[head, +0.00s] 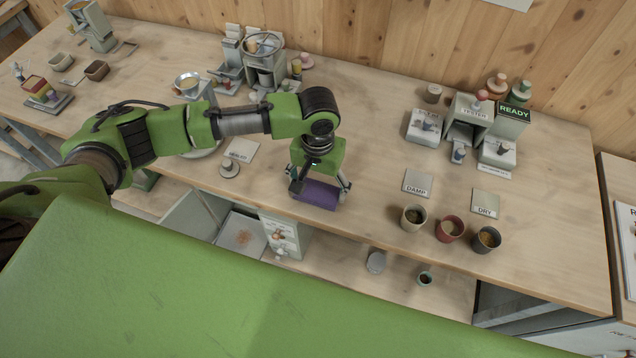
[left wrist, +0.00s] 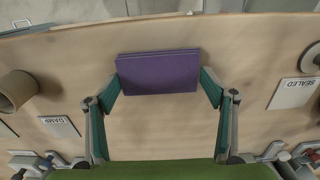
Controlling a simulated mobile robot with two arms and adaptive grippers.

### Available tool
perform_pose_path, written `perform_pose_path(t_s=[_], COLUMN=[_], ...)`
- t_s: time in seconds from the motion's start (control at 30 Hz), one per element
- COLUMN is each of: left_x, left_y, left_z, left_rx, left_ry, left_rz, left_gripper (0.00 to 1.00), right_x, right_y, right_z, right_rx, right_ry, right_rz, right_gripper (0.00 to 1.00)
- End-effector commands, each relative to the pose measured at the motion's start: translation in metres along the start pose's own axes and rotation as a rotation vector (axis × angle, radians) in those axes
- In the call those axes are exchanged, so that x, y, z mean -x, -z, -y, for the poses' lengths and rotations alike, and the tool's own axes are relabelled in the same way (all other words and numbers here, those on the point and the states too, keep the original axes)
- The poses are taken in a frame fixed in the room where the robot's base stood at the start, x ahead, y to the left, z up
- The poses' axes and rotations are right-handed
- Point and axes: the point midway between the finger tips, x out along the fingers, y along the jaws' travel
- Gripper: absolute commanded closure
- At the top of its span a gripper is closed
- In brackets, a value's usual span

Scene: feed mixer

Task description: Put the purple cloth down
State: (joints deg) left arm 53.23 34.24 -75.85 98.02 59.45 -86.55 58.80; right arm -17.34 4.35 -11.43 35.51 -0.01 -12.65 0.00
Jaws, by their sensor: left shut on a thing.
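The purple cloth (head: 317,193) is a folded, flat-looking block near the front edge of the wooden table (head: 370,120). My left gripper (head: 319,188) is shut on it from above. In the left wrist view the cloth (left wrist: 158,72) sits between the two fingertips of my left gripper (left wrist: 160,84), which touch its two ends. The cloth is at or just above the tabletop; I cannot tell whether it touches. My right gripper is not in view.
Cards marked DAMP (head: 417,183) and DRY (head: 486,203) lie to the right, with three cups, one of them red (head: 450,228), near the front edge. A tester (head: 468,118) stands behind them. A card and weight (head: 230,169) lie left. The table between is clear.

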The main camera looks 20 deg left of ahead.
Motion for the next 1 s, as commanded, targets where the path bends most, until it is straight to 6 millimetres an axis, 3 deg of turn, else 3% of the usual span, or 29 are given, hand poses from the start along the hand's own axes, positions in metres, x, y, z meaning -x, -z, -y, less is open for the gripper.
perform_pose_path(t_s=[0.2,0.23,0.27,0.3,0.73,1.0], left_x=[-0.003,-0.002,-0.002,-0.002,0.005,0.057], left_y=[0.0,0.0,0.0,0.0,0.0,0.002], left_z=[0.0,0.0,0.0,0.0,-0.001,-0.001], left_rx=[0.001,0.001,0.001,0.0,-0.001,-0.001], left_ry=[-0.001,-0.001,-0.001,-0.001,-0.002,-0.004], left_rz=[0.001,0.0,0.0,0.0,-0.002,-0.006], left_gripper=[0.41,0.16,0.09,0.07,0.07,0.07], right_x=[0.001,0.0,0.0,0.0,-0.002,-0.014], right_y=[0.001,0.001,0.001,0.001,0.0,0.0], right_z=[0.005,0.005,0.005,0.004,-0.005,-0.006], right_rx=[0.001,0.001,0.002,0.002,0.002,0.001], right_ry=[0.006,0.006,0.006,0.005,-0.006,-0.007], right_rz=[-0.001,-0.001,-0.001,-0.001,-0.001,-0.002], right_gripper=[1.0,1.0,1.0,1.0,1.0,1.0])
